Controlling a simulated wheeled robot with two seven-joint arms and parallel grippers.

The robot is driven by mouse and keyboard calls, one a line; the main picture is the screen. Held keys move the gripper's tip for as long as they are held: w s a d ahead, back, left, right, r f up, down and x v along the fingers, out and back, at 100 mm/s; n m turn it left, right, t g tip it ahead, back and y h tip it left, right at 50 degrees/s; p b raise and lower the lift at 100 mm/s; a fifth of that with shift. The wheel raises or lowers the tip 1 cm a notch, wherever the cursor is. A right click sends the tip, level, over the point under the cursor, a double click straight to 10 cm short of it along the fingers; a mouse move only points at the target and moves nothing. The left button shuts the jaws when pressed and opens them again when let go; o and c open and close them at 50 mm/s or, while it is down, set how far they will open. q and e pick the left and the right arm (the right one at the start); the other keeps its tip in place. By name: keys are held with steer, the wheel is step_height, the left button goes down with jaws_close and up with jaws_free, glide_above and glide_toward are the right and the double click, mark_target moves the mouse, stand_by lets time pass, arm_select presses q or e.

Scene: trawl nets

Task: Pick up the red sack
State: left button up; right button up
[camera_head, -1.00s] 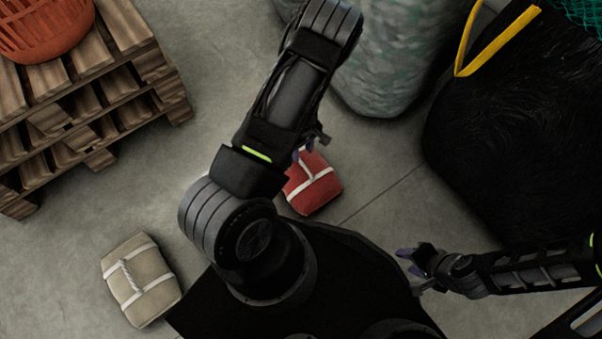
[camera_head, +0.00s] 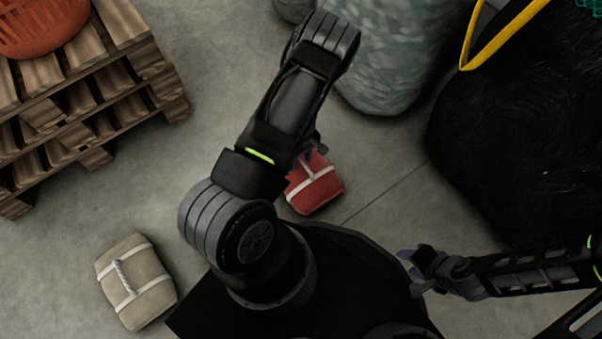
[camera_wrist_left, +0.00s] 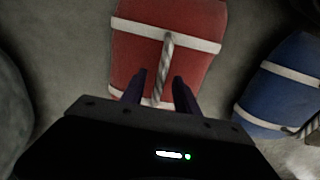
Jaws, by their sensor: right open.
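The red sack (camera_head: 316,190) with white straps lies on the floor just in front of my base, its upper left part hidden by my left arm. In the left wrist view the red sack (camera_wrist_left: 165,65) fills the upper middle, with a twisted rope handle (camera_wrist_left: 163,70) running along it. My left gripper (camera_wrist_left: 160,88) is open, its two dark fingers apart on either side of the handle's near end; contact cannot be told. In the head view my left gripper (camera_head: 308,155) is at the sack's upper edge, partly hidden. My right gripper (camera_head: 409,270) is open and empty at lower right.
A blue sack (camera_wrist_left: 282,85) lies right of the red one in the left wrist view. A beige sack (camera_head: 135,282) lies at lower left. Stacked pallets (camera_head: 85,85) with an orange basket (camera_head: 40,25) stand upper left. Large net bundles (camera_head: 395,60) and a black heap (camera_head: 520,130) stand right.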

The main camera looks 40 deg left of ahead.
arm_select(q)
steer(key=shift+f, duration=0.6)
steer(key=shift+c, duration=0.4)
jaws_close()
steer(key=shift+r, duration=0.1)
stand_by(0.8)
